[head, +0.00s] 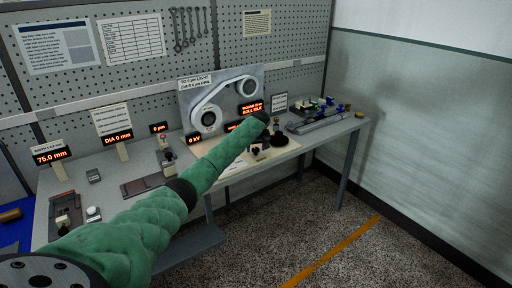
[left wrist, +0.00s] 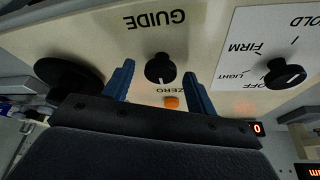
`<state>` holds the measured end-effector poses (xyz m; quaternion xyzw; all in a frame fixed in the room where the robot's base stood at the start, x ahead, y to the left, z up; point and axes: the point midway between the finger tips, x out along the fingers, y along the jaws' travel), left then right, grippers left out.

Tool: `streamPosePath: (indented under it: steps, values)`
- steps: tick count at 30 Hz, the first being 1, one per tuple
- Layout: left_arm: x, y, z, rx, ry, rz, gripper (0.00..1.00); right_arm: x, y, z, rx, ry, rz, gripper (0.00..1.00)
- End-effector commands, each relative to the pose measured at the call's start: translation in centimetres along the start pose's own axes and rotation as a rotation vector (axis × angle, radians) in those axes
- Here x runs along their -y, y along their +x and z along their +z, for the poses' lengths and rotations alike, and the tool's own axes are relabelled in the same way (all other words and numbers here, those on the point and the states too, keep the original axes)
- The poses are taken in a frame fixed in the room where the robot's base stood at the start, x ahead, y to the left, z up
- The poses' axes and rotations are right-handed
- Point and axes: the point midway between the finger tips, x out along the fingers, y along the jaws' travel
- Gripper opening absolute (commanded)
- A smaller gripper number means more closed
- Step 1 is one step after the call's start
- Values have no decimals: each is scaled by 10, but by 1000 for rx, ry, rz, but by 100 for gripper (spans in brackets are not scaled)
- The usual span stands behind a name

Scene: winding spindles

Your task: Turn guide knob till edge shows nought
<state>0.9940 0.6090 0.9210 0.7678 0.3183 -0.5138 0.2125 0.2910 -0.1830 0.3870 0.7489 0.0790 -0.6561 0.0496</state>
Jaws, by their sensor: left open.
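The guide knob (left wrist: 158,69) is a small black knob with a white pointer line, under the word GUIDE, which appears upside down in the left wrist view. My left gripper (left wrist: 160,72) is open, with one blue finger on each side of the knob; I cannot tell whether they touch it. An orange display (head: 233,127) there is partly covered and I cannot read an edge value. My right gripper is not in view.
An orange button (left wrist: 171,102) marked ZERO lies beside the guide knob. A second knob (left wrist: 285,74) marked OFF, LIGHT, FIRM is to the right, a large black round part (left wrist: 69,79) to the left. A belt-and-roller machine (head: 222,98) stands behind. Floor right of the bench is clear.

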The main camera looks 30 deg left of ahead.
Motion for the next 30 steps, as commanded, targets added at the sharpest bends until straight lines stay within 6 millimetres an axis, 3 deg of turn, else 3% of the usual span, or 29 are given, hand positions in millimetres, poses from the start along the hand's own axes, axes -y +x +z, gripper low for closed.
streamPosePath:
  steps: [9,15,16,30]
  values:
    - [0,2,0,0,0,0,55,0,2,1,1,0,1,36]
    - [0,2,0,0,0,0,16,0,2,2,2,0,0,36]
    - [0,2,0,0,0,0,13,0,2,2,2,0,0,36]
    - [-3,0,-1,0,-104,-41,13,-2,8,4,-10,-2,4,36]
